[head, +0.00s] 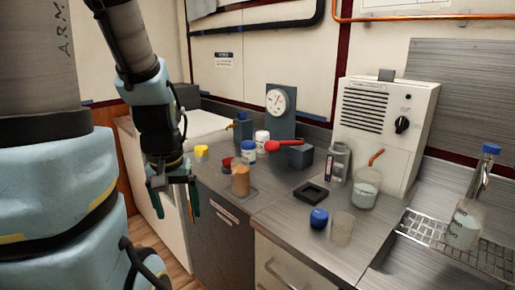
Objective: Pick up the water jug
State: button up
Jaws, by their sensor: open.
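My gripper (177,208) hangs at the left with its two fingers spread and pointing down. It is empty, left of the counter's end and well apart from the vessels at the right. A clear, round vessel (366,188) with pale liquid stands on the counter in front of the white box unit. An orange-red stick or handle rises from it. A clear bottle (465,224) with liquid and a blue top stands on the wire rack at the far right. No label tells which of these two is the water jug.
An empty clear cup (342,229) and a blue-topped item (319,218) stand near the counter's front edge. A black square tray (310,194), an orange cylinder (240,181), a red ladle-like item (285,145) and a gauge (281,102) are further left. The white unit (385,130) stands behind.

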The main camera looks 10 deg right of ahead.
aim_at(465, 229)
jog(key=k+l+u, duration=0.15)
jog(key=l, duration=0.25)
jog(key=k+l+u, duration=0.15)
jog(key=l, duration=0.25)
jog(key=k+l+u, duration=0.2)
jog(key=l, duration=0.15)
